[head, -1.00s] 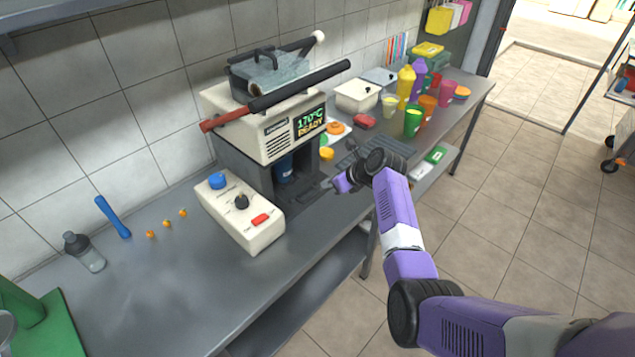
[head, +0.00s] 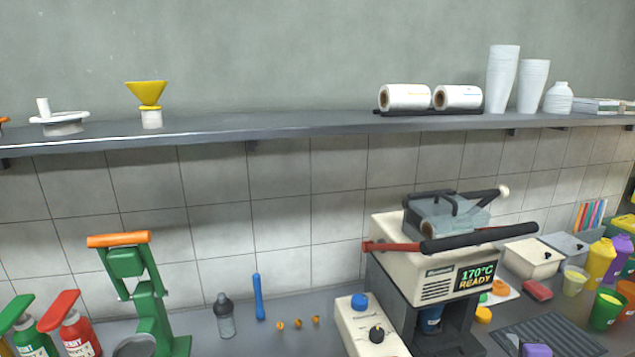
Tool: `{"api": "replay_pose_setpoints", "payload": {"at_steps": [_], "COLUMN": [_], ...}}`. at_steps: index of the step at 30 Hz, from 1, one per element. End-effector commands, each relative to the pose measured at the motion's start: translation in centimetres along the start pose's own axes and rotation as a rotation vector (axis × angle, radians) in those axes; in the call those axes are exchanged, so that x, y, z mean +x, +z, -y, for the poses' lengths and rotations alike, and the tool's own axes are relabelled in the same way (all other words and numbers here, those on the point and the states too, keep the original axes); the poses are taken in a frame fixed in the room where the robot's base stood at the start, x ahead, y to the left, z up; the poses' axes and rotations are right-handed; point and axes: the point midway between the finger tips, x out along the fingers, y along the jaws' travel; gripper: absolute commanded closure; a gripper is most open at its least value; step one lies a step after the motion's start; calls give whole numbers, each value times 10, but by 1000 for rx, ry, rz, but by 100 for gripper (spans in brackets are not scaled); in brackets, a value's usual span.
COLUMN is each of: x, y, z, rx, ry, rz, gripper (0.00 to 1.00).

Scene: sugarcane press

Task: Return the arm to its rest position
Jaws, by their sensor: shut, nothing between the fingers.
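Only a small purple part of my arm (head: 537,350) shows in the head view, at the bottom edge right of centre, in front of the dark ribbed tray. The fingers of my gripper cannot be made out. The rest of the arm is below the picture.
A press (head: 432,262) reading 170°C READY stands on the counter, with a control box (head: 367,328) beside it. A green hand press (head: 150,300) and bottles stand at left. Cups and containers crowd the right. A wall shelf (head: 250,127) holds rolls, white cups and a yellow funnel.

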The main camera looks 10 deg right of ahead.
Motion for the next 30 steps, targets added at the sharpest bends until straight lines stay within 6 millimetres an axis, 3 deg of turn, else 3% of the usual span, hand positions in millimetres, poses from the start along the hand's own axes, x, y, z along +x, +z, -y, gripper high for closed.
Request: {"api": "replay_pose_setpoints", "payload": {"at_steps": [1,6,15,24,30], "x": [-16,-73,-188,-311,-387], "y": [7,34,88,132,150], "z": [-14,-35,-66,-86,-95], "rx": [-116,-497,-1018,-1373,-1511], "ry": [-27,-128,-284,-427,-496], "rz": [-12,-51,-83,-72,-22], "gripper": [100,100,100,100,100]}}
